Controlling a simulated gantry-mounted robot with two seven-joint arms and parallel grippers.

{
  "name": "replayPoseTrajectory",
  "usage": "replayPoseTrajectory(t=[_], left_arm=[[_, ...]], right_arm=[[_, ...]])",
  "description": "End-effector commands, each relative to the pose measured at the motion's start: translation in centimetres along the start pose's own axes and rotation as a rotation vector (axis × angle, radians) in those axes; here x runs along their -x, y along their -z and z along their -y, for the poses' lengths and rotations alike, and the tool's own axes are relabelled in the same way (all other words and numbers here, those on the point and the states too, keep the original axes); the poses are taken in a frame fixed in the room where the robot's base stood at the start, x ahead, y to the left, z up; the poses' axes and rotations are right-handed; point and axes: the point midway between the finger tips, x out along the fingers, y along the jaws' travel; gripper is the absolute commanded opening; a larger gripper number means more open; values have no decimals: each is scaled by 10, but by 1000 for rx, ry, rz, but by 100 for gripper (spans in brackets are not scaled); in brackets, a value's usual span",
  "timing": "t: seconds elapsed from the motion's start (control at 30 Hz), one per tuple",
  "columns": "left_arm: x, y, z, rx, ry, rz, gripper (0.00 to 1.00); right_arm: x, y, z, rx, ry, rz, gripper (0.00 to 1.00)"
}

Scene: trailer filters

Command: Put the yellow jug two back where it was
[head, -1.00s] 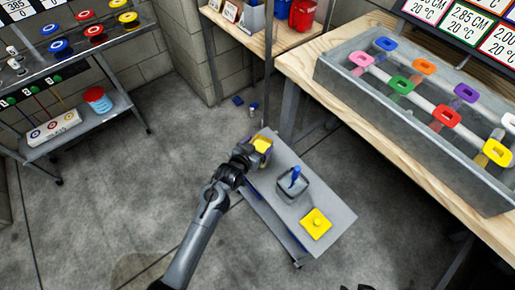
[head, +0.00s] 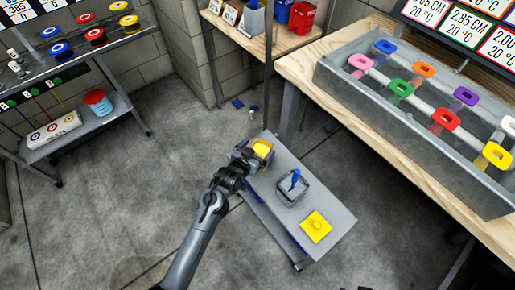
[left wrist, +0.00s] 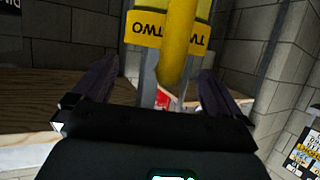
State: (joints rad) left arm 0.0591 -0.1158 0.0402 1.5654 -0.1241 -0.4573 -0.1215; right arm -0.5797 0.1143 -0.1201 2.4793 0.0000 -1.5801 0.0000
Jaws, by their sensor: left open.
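The yellow jug two (head: 262,150) stands at the far end of the small grey cart (head: 325,196) in the head view. The left wrist view shows its yellow handle and a yellow label (left wrist: 148,29) reading TWO, upside down. My left gripper (head: 247,155) is at the jug's near left side. In the left wrist view its fingers (left wrist: 160,88) are spread apart, with the lower part of the handle between and beyond them. I cannot tell whether they touch it. My right gripper is not in view.
On the cart, a grey container (head: 293,190) with a blue part and a yellow square lid (head: 316,226) stand closer to me. A wooden bench (head: 300,68) with a long metal tank (head: 345,90) is at the right. A shelf rack (head: 75,127) is at the left.

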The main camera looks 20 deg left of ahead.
Motion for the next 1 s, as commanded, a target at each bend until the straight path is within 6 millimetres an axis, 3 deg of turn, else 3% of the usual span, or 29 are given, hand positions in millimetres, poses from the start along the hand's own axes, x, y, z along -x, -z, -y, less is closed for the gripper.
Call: replayPoseTrajectory(t=[0.5, 0.83, 1.0], left_arm=[[89, 3, 0, -1, -1, 3, 100], [115, 0, 0, -3, -1, 11, 100], [139, -13, 1, -18, 2, 127, 100]], right_arm=[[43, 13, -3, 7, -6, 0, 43], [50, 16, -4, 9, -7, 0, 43], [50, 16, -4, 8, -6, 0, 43]])
